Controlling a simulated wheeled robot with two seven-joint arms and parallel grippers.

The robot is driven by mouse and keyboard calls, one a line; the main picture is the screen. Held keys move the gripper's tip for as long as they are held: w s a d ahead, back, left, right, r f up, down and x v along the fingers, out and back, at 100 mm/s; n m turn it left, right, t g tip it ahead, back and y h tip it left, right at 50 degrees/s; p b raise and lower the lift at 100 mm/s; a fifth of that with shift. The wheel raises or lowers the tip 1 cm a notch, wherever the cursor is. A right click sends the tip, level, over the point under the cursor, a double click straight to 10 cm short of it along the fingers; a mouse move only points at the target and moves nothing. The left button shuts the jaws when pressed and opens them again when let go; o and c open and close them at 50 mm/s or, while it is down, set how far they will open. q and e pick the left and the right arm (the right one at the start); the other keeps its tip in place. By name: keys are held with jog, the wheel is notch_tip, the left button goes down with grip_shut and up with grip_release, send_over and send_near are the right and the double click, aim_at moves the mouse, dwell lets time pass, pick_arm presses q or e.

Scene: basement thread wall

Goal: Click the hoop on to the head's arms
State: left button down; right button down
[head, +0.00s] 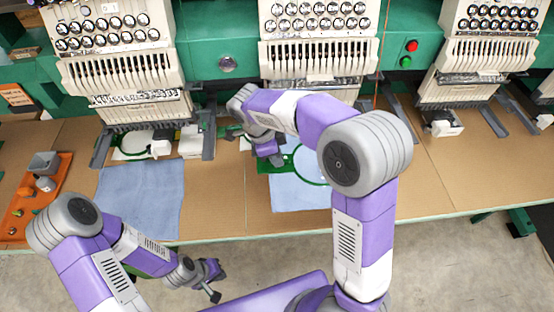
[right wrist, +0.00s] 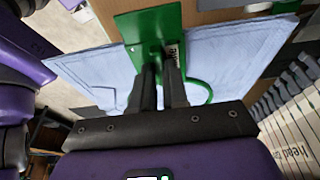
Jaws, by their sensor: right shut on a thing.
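My right gripper (head: 272,156) is shut on a green bracket (right wrist: 150,28) of the hoop; the right wrist view shows both dark fingers (right wrist: 161,85) on it. The green hoop (head: 307,163) with pale blue cloth (head: 297,194) is in front of the middle machine head (head: 318,60). My right arm covers part of the hoop and the space under that head. A grey arm (head: 400,118) shows right of the middle head; whether the hoop touches any arm is hidden. My left gripper (head: 214,281) is open and empty, low in front of the table edge.
A blue cloth (head: 140,195) lies on the brown table (head: 450,190) at left. An orange tray (head: 38,208) with small items is at the far left. The left head (head: 120,65) has a hoop between grey arms (head: 209,135). The right head (head: 480,60) stands apart.

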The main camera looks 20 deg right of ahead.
jog(key=shift+w+d+f, duration=0.1)
jog(key=shift+w+d, duration=0.05)
jog(key=shift+w, duration=0.25)
jog(key=shift+w+d+f, duration=0.1)
jog(key=shift+w, duration=0.3)
jog(key=shift+w+d+f+p, duration=0.1)
jog(key=shift+w+d+p, duration=0.15)
jog(key=shift+w+p, duration=0.55)
jog(key=shift+w+d+f+p, duration=0.1)
jog(key=shift+w+d+p, duration=0.2)
jog(key=shift+w, duration=0.85)
jog(key=shift+w+d+f+p, duration=0.15)
jog(key=shift+w+p, duration=0.45)
jog(key=shift+w, duration=0.5)
jog(key=shift+f, duration=0.2)
jog(key=shift+a+f+b, duration=0.1)
jog(key=shift+a+b, duration=0.05)
jog(key=shift+b, duration=0.2)
jog(key=c, duration=1.1)
grip_release()
jog(key=shift+o, duration=0.2)
